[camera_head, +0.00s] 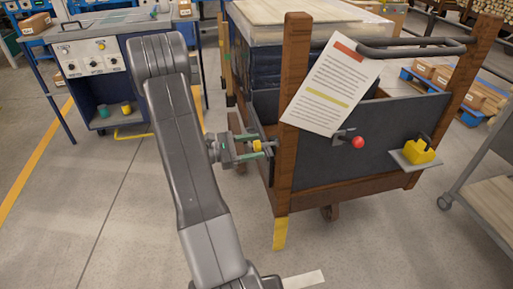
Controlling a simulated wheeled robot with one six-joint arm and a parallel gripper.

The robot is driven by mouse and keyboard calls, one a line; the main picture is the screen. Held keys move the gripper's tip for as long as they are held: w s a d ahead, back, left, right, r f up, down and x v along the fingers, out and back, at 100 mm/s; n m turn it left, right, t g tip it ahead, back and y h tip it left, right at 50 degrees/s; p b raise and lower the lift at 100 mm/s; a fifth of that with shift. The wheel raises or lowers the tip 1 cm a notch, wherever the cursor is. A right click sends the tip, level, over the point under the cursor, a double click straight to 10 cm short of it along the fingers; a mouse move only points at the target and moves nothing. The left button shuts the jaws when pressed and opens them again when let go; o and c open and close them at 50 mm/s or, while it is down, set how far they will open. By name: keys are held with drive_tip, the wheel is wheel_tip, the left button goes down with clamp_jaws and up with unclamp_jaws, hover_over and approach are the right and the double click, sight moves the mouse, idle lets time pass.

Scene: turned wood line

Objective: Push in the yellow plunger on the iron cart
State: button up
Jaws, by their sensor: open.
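The cart (284,190) has rust-brown posts and dark panels, and stands right of centre. A small yellow plunger (257,146) shows at the cart's left side, beside the near left post. My gripper (262,145) is at the plunger, pointing right toward the cart. Its jaws are open, with one finger above and one below the yellow plunger in the picture. I cannot tell whether they touch it, or how far the plunger sticks out.
A red knob (358,142) on a lever and a yellow padlock-shaped block (418,152) on a small plate are on the cart's front panel. A paper sheet (331,84) hangs by the left post. A control bench (92,64) stands back left.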

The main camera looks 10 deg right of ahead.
sight(267, 144)
drive_tip(key=shift+d, duration=0.7)
drive_tip(key=shift+c, duration=0.3)
clamp_jaws()
drive_tip(key=shift+d, duration=1.6)
drive_tip(key=shift+o, duration=0.3)
unclamp_jaws()
drive_tip(key=shift+d, duration=0.15)
